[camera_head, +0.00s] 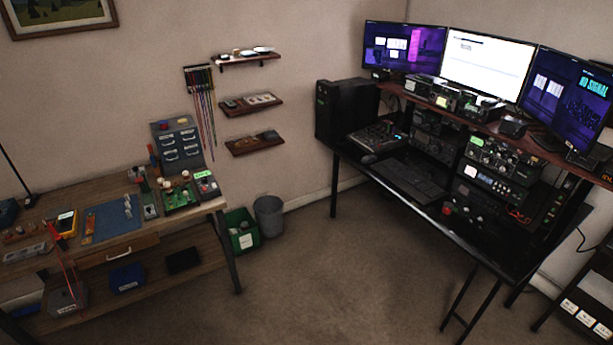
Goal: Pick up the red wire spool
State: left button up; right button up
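No gripper of mine is in view. Small red items show on and around the wooden workbench at the left, but they are too small to tell which is the red wire spool. A red upright item (142,184) stands near the back of the bench, left of the green circuit board. Another dark red item (152,150) is beside the grey drawer cabinet (180,145). A small red item (163,125) lies on top of that cabinet.
A black desk (450,222) with monitors is at right. The floor between is clear.

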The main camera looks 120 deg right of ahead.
aim_at(447, 207)
jog(key=z, duration=0.05)
jog(key=k, duration=0.15)
jog(key=z, duration=4.65)
jog(key=i, duration=2.15)
jog(key=z, duration=0.15)
